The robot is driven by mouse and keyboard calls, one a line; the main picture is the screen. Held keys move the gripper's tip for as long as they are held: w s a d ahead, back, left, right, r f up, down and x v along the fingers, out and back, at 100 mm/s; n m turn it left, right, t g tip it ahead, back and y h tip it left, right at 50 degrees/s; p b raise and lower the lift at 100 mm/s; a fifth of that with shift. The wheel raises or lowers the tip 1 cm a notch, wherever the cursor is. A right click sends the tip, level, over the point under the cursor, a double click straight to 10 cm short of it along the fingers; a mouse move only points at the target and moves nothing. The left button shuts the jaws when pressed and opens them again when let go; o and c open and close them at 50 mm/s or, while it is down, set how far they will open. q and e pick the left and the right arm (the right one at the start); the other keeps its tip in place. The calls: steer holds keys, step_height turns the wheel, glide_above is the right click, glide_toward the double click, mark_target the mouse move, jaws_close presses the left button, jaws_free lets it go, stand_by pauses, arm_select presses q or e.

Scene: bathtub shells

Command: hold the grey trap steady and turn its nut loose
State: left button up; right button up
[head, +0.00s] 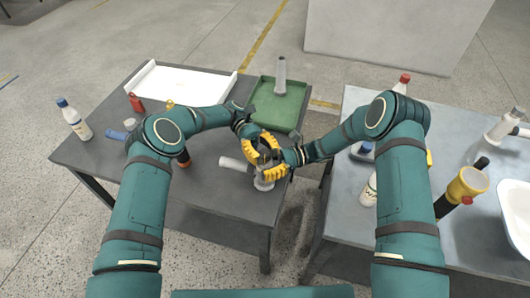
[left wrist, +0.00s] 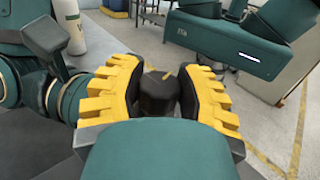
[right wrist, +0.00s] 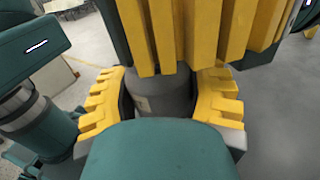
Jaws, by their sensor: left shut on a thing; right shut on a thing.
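The grey trap (head: 234,163) stands on the dark table near its right edge, with its side pipe pointing left. My left gripper (head: 262,149) is shut around the dark nut at its top; the nut (left wrist: 158,92) shows between the yellow fingers in the left wrist view. My right gripper (head: 269,173) is shut on the trap's grey body just below; the body (right wrist: 161,98) shows between its fingers in the right wrist view. The two grippers are close together and hide most of the trap. Whether the nut's thread is loose cannot be seen.
A white tray (head: 184,82) lies at the back left. A white bottle (head: 75,120) stands at the left edge. A gap separates the dark table from the grey right table (head: 355,230).

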mark_target(265, 153)
arm_select(q)
jaws_close()
steer(key=o, duration=1.2)
jaws_free()
step_height(265, 153, up, 10)
